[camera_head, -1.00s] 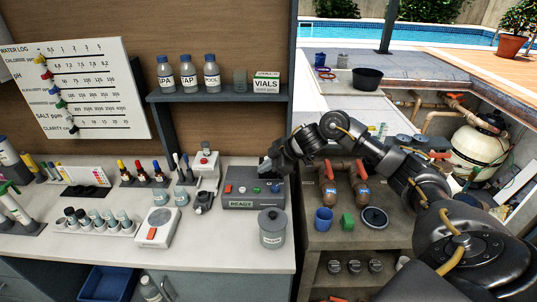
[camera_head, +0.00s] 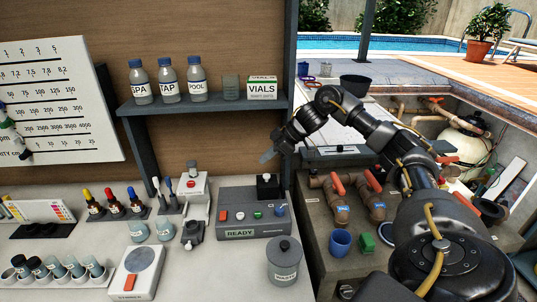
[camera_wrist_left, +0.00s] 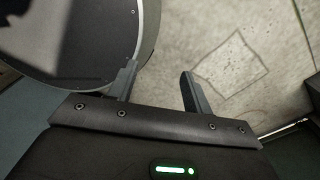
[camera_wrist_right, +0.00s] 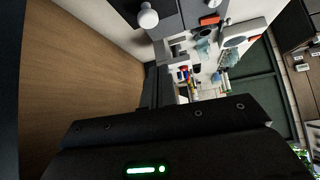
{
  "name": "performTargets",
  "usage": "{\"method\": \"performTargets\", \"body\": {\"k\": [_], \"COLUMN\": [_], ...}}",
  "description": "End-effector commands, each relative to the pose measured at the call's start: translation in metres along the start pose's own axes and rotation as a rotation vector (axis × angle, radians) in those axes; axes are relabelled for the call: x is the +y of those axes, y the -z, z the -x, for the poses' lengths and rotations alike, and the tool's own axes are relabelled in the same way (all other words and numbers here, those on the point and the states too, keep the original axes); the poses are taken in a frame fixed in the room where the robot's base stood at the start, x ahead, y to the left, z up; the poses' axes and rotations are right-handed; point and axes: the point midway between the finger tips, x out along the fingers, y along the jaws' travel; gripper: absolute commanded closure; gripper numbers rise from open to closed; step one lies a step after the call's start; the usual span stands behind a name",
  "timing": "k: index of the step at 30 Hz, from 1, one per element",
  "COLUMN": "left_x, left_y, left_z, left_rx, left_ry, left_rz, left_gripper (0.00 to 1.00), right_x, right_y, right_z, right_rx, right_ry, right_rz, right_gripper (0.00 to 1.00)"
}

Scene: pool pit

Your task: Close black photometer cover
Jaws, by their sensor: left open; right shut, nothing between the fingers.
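The photometer (camera_head: 236,216) is a grey box on the counter. Its front reads READY, and red and green buttons and a blue part show on top. Its black cover (camera_head: 268,188) is a small block at the back right, with a light spot on top. My left gripper (camera_wrist_left: 158,88) is open and empty, and is outside the head view.
A grey WASTE jar (camera_head: 284,262) stands in front of the photometer's right side. A shelf (camera_head: 200,106) with bottles hangs above. A white device with a round plate (camera_head: 138,270) stands front left. In the left wrist view, a round dark object (camera_wrist_left: 70,40) lies beside the left fingers.

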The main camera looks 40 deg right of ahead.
Motion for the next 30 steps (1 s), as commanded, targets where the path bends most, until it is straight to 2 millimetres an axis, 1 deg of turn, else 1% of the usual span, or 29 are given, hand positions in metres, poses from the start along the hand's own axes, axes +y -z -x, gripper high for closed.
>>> {"method": "performTargets", "body": {"k": [1,2,7,10,12,18,23,30], "left_x": [-0.001,-0.002,-0.006,-0.007,-0.007,-0.006,-0.004,-0.005], "left_y": [0.005,0.009,0.040,0.046,0.043,0.029,0.021,0.026], "left_z": [0.007,0.009,0.021,0.027,0.034,0.042,0.043,0.042], "left_rx": [0.007,0.011,0.055,0.064,0.059,0.040,0.028,0.033], "left_ry": [0.001,0.002,0.007,0.008,0.007,0.006,0.004,0.006], "left_rz": [0.000,0.000,0.000,0.000,0.000,0.000,0.000,0.000], "left_gripper": [0.50,0.50,0.50,0.50,0.50,0.50,0.50,0.50], "right_x": [-0.001,-0.002,-0.001,-0.001,0.000,-0.001,0.000,0.000], "right_y": [0.003,0.002,0.004,0.003,-0.009,-0.026,-0.032,-0.032], "right_z": [-0.010,-0.017,-0.053,-0.070,-0.059,-0.051,-0.049,-0.049], "right_rx": [-0.002,-0.002,0.000,-0.002,-0.004,-0.001,-0.001,0.000], "right_ry": [0.005,0.006,0.006,0.004,0.000,0.003,0.002,0.002], "right_rz": [0.000,0.000,0.000,0.000,0.000,0.003,0.004,0.004], "right_gripper": [1.00,1.00,1.00,1.00,1.00,1.00,1.00,1.00]}}
